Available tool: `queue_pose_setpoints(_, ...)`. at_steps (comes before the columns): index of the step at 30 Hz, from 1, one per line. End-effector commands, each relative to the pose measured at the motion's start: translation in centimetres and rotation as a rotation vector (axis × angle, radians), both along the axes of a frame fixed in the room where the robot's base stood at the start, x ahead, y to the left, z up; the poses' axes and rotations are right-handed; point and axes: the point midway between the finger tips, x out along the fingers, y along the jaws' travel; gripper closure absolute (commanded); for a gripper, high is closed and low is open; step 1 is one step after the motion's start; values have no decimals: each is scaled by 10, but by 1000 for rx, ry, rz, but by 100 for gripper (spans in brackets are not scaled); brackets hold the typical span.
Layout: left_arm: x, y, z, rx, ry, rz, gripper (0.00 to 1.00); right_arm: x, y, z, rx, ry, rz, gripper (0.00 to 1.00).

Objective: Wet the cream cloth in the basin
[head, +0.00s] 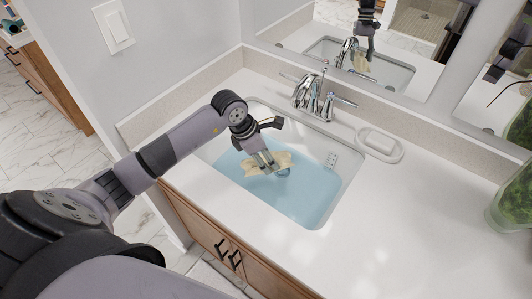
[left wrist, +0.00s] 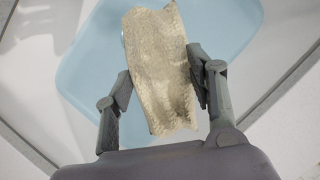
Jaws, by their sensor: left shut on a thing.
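The cream cloth (head: 254,164) is held by my left gripper (head: 262,160) over the basin (head: 337,185). The basin holds light blue water (head: 300,195). In the left wrist view the cloth (left wrist: 160,70) is pinched between the two fingers of the left gripper (left wrist: 163,88), with the blue water (left wrist: 85,60) behind it. I cannot tell whether the cloth's lower edge touches the water. The chrome faucet (head: 310,95) stands at the back of the basin. My right gripper is not in view.
A soap dish (head: 380,145) with a pale bar sits right of the faucet. A glass vase with greenery (head: 515,200) stands at the right edge. A mirror (head: 400,50) runs behind the counter.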

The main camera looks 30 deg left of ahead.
Motion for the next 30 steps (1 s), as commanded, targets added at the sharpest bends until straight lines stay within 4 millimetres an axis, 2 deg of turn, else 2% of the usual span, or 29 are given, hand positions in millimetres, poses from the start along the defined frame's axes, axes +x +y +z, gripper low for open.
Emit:
queue_pose_setpoints(3, 0, 0, -17, 1, -1, -1, 71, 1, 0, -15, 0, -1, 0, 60)
queue_pose_setpoints(30, 0, 0, -107, 2, 0, -1, 71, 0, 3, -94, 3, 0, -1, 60)
